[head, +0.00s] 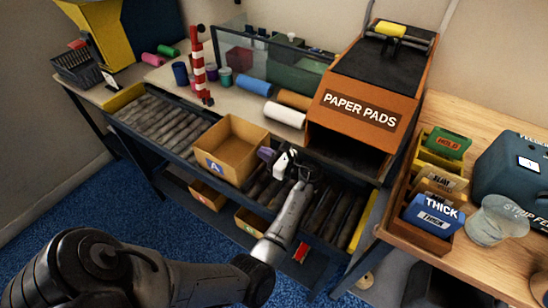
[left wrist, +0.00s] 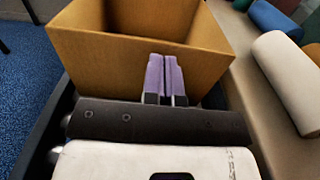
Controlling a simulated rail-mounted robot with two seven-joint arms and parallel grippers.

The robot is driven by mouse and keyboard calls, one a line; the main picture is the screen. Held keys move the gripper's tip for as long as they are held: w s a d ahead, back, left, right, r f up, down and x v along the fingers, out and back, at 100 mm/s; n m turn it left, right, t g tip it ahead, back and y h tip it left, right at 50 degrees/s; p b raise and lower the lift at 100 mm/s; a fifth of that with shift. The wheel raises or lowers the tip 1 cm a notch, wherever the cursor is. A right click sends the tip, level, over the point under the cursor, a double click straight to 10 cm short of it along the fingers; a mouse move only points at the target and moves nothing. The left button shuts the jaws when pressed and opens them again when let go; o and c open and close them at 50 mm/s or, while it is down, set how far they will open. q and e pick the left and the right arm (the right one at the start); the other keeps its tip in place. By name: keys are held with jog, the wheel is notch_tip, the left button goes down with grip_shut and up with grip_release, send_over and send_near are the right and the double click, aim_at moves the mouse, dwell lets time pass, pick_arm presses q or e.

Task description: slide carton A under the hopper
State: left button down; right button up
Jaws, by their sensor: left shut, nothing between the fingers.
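Carton A (head: 232,150) is an open, empty-looking brown box with a blue A label. It sits upright on the roller conveyor in the head view. In the left wrist view its wall (left wrist: 100,58) fills the upper middle. My left gripper (head: 267,155) is at the carton's right side, with purple fingers closed together. The fingers also show in the left wrist view (left wrist: 164,78), right at the wall; I cannot tell whether they touch. An orange unit marked PAPER PADS (head: 358,105) stands behind the conveyor's right part. A yellow funnel-like unit (head: 98,30) stands far left. My right gripper is out of view.
Bare rollers (head: 160,118) lie left of the carton; my left arm covers part of the rollers to its right. A pad rack (head: 415,235) is at right. Bins hang below.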

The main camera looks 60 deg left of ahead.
pick_arm(q)
jog(key=shift+s+a, duration=0.15)
jog(key=shift+a, duration=0.2)
